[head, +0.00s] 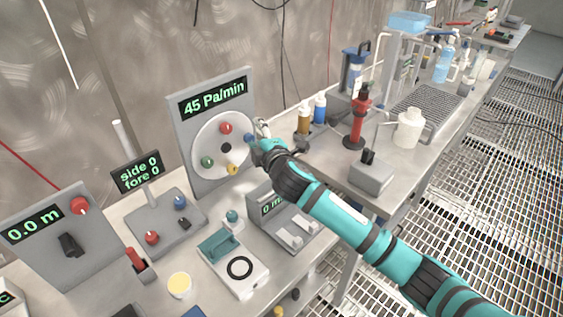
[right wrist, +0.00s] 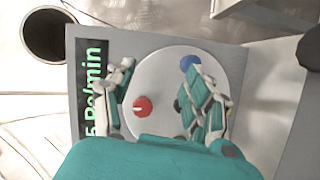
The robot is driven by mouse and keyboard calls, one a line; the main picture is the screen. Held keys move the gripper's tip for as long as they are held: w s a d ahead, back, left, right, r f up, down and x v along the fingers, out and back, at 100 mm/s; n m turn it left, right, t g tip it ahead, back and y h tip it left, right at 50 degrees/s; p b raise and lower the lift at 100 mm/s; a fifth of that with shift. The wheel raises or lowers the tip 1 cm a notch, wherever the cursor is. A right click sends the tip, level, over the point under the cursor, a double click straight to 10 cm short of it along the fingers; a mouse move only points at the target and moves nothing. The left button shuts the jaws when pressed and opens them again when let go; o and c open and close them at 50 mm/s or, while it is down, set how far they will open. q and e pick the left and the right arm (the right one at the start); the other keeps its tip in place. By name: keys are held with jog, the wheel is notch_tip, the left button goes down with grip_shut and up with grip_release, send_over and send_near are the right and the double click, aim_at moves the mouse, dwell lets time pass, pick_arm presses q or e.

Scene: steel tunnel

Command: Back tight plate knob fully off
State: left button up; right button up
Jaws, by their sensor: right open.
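A grey panel (head: 182,130) stands upright with a "45 Pa/min" display (head: 213,97) and a round pale plate (head: 213,158). The plate carries a red knob (head: 225,128), a green knob (head: 207,161), a yellow knob (head: 232,169), a blue knob (head: 248,138) and a black centre knob (head: 226,147). My right gripper (head: 258,139) is open at the plate's right edge, close to the blue knob. In the right wrist view the red knob (right wrist: 142,106) shows between the spread fingers; contact cannot be told. My left gripper is out of view.
A "0.0 m" box (head: 70,235) and a "side 0 fore 0" console (head: 165,220) stand left. A small box with switches (head: 285,225) lies below my right arm. A red cylinder device (head: 357,120) and several bottles stand on the bench at right.

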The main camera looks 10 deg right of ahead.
jog(key=f+p+v, duration=0.1)
jog(key=p+v, duration=0.5)
jog(key=v, duration=0.8)
jog(key=shift+s+d, duration=0.35)
jog(key=shift+s, duration=0.05)
dwell(0.4)
jog(key=shift+r, duration=0.15)
dwell(0.3)
